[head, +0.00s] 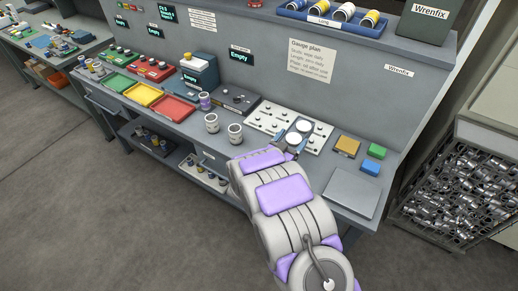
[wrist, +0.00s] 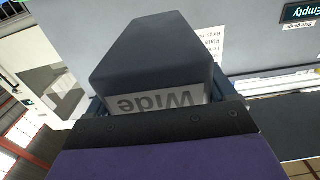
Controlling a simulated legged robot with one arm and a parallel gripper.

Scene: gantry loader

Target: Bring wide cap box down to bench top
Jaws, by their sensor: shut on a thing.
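The wide cap box (wrist: 155,55) is a dark grey box with a pale label reading "Wide", upside down in the wrist view. My gripper (wrist: 160,100) is shut on it, with a finger along each side of the label end. In the head view my arm reaches over the front edge of the bench top (head: 262,153), and its far end is by the white gauge plate. The box cannot be made out there, and my arm hides part of the bench.
A white plate with knobs (head: 265,118), two pale cups, a tan block (head: 347,146), green and blue blocks and a grey plate (head: 349,192) occupy the bench. Coloured trays (head: 143,94) stand left. The upper shelf holds a blue tray (head: 320,22) and the Wrenfix box (head: 424,22).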

